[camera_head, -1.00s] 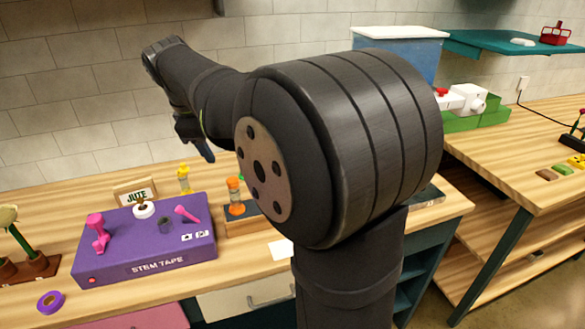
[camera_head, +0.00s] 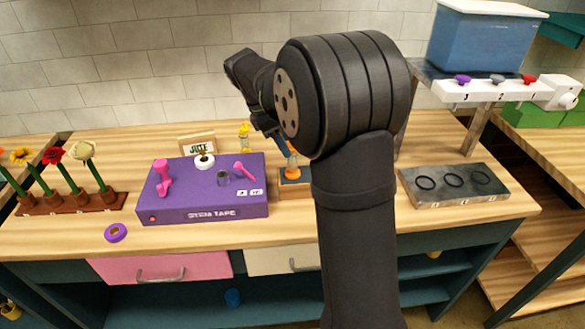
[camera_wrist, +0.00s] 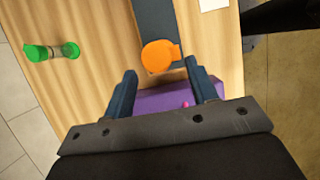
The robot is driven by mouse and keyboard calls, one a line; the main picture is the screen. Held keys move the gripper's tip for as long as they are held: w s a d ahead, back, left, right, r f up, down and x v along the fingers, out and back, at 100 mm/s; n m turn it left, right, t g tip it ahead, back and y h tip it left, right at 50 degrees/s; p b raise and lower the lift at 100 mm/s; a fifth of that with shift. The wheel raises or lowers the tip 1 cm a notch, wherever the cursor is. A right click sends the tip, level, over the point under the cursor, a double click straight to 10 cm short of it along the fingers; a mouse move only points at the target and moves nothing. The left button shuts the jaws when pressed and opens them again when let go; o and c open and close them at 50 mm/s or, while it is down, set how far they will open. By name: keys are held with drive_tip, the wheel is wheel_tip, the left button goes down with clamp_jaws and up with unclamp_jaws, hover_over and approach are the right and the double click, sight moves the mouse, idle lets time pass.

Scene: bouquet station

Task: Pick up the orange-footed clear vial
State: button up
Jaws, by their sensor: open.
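The orange-footed clear vial (camera_head: 291,172) stands upright on a small dark-topped wooden block, right of the purple stem tape box. Its upper part is partly hidden by my arm. In the wrist view I look down on its orange end (camera_wrist: 160,56), which hides the clear body. My gripper (camera_head: 281,145) is close above or beside the vial; the exact gap cannot be told. In the wrist view the two jaws (camera_wrist: 160,70) are apart, with the orange end between and just beyond their tips. Nothing is held.
The purple box (camera_head: 205,191) carries pink pieces and a white roll. A yellow vial (camera_head: 244,137) stands behind it. A green-ended vial (camera_wrist: 50,52) shows in the wrist view. Potted flowers (camera_head: 66,190) are left; a grey plate with rings (camera_head: 455,185) is right.

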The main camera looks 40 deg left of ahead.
drive_tip(key=shift+x, duration=3.5)
drive_tip(key=shift+s, duration=0.1)
clamp_jaws()
